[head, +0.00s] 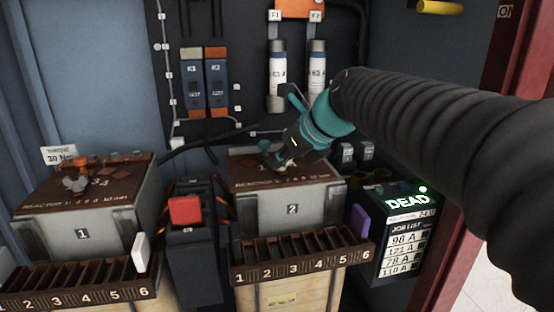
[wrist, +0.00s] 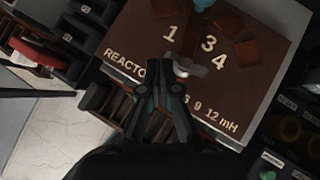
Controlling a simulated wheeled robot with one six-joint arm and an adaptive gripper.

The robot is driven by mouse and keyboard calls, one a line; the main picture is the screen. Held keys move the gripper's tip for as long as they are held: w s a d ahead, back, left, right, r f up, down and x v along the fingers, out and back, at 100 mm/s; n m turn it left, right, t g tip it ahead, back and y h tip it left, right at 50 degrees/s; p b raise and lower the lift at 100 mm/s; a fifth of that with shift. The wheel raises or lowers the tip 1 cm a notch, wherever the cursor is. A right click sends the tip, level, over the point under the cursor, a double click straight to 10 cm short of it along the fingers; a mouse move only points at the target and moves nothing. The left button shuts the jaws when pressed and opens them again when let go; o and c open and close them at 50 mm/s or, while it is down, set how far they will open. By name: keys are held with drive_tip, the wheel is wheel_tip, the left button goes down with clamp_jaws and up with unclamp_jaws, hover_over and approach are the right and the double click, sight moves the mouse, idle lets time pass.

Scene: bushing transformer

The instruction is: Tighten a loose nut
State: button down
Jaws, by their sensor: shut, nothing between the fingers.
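My gripper (head: 280,154) points down over the brown top plate of the box marked 2 (head: 292,209). In the wrist view my gripper (wrist: 165,85) is shut, with its fingertips just below a small silver nut (wrist: 184,70) on the plate (wrist: 240,75). The nut also shows partly in the head view (head: 290,163). I cannot tell whether the fingertips touch it. The plate is printed with 1, 3, 4 and "mH" values. A grey wing-shaped nut (head: 75,184) sits on the box marked 1 (head: 85,233) at the left.
A red button block (head: 185,210) stands between the boxes. Numbered slotted racks (head: 300,268) run along the fronts. A lit "DEAD" unit (head: 405,203) with a job list stands to the right. Fuses (head: 317,70) and modules (head: 216,75) are on the back wall.

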drive_tip(key=shift+w+d, duration=0.15)
idle(0.4)
drive_tip(key=shift+w+d, duration=0.35)
drive_tip(key=shift+d, duration=0.15)
